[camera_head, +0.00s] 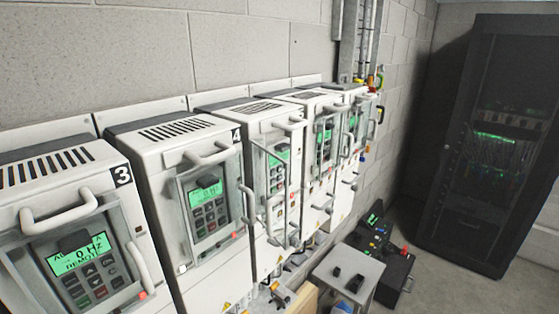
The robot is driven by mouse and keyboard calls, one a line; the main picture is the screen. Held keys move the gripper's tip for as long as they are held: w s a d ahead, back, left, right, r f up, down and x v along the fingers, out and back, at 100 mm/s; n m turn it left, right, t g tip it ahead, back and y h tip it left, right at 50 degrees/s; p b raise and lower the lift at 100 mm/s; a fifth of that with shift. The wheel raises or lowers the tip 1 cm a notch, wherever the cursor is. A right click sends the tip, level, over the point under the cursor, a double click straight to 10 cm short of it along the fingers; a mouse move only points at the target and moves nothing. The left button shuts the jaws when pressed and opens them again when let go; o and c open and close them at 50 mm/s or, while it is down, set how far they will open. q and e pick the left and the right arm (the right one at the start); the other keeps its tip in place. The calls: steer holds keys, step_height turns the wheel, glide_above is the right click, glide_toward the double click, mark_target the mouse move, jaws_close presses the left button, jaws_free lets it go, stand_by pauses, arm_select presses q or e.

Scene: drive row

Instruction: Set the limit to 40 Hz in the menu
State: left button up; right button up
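A row of white drive units stands along the wall in the head view. The drive labelled 4 (185,140) has a lit green display (204,194) too small to read fully, and a keypad (210,217) below. Several more drives (270,160) with green displays recede behind. No menu with a limit value can be read. Neither of my grippers is in view.
Metal handles (62,214) stick out from the drive fronts. A grey box (345,275) with black knobs and a black case (385,262) stand low at the right. A dark rack (490,140) stands at the far right. Some floor (425,290) is clear.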

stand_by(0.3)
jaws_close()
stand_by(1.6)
